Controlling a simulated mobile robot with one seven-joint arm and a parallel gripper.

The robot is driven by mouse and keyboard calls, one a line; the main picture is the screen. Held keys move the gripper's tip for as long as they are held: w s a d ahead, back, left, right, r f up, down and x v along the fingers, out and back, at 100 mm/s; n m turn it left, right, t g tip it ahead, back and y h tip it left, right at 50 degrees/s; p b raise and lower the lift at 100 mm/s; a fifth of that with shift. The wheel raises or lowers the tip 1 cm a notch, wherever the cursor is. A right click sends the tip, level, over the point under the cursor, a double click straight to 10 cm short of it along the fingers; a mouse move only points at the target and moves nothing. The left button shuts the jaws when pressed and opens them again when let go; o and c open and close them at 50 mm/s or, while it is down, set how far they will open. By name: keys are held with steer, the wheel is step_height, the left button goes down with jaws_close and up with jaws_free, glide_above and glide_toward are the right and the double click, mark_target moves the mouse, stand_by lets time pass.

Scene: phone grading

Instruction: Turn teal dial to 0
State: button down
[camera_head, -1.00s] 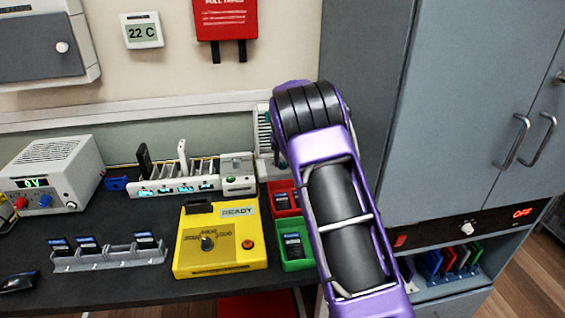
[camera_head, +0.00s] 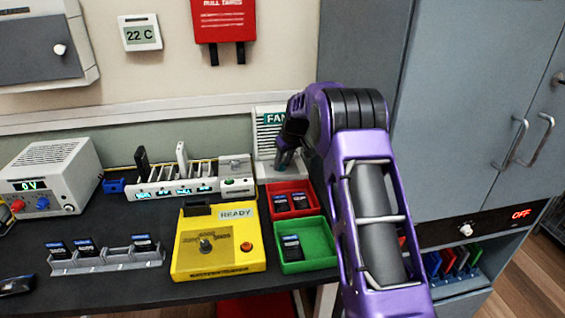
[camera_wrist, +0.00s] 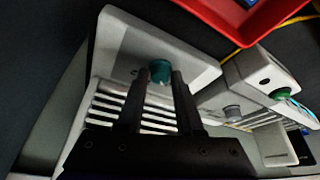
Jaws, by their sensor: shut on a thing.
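The teal dial (camera_wrist: 160,70) sits on the face of a white fan unit (camera_head: 262,166) with a green FAN label, at the back of the bench. My gripper (camera_wrist: 156,84) is at the dial, with its two dark fingers on either side of it, shut on it. In the head view my gripper (camera_head: 283,162) reaches to the lower front of the fan unit. The dial's setting marks are too small or hidden to read.
A red bin (camera_head: 272,188) and a green bin (camera_head: 323,246) with phones lie in front of the fan unit. A white charging rack (camera_head: 150,190) stands to its left. A yellow tester (camera_head: 215,262) marked READY is nearer the front.

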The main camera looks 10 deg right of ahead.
steer(key=c, duration=0.6)
jaws_free()
steer(key=shift+o, duration=0.2)
steer(key=p+v, duration=0.2)
steer(key=v, duration=1.5)
steer(key=shift+s, duration=0.15)
steer(key=shift+r, duration=0.15)
